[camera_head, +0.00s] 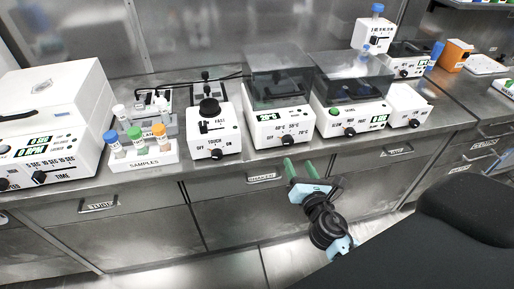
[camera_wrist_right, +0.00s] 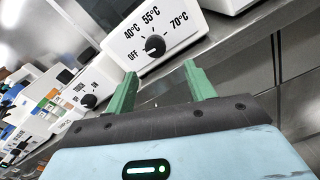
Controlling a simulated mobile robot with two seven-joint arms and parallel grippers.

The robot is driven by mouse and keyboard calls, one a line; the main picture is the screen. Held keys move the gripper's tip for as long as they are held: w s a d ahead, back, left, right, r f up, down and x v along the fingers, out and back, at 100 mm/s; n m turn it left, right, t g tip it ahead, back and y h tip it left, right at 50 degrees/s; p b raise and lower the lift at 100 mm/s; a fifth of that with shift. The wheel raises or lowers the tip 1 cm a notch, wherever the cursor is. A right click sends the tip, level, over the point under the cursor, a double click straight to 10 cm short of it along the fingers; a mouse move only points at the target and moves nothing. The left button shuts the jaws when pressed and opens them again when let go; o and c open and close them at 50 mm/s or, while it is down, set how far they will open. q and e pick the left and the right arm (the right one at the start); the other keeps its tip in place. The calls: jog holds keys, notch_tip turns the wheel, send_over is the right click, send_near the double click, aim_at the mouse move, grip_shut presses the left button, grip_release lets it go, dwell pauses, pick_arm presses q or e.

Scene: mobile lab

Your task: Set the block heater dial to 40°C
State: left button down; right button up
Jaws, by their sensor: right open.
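The block heater (camera_head: 278,105) is a white box with a dark transparent cover on the bench, with a green display reading about 20°C. Its black round dial (camera_head: 287,139) is on the front face. In the right wrist view the dial (camera_wrist_right: 155,45) sits among the labels OFF, 40°C, 55°C and 70°C. I cannot tell its exact setting. My right gripper (camera_head: 300,167) is open and empty, below and in front of the dial. Its green fingers (camera_wrist_right: 161,76) point toward the heater front, apart from the dial. My left gripper is not in view.
Left of the heater stand a touch mixer (camera_head: 214,135) and a samples rack (camera_head: 143,157) with capped tubes. A similar covered device (camera_head: 350,115) stands close on the right. The bench edge and drawers (camera_head: 263,178) lie below; space before the heater is free.

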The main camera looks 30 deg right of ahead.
aim_at(289, 144)
jog(key=shift+n, duration=0.4)
jog(key=x, duration=0.8)
jog(key=shift+w+r, duration=0.3)
jog(key=shift+r, duration=0.05)
jog(key=c, duration=1)
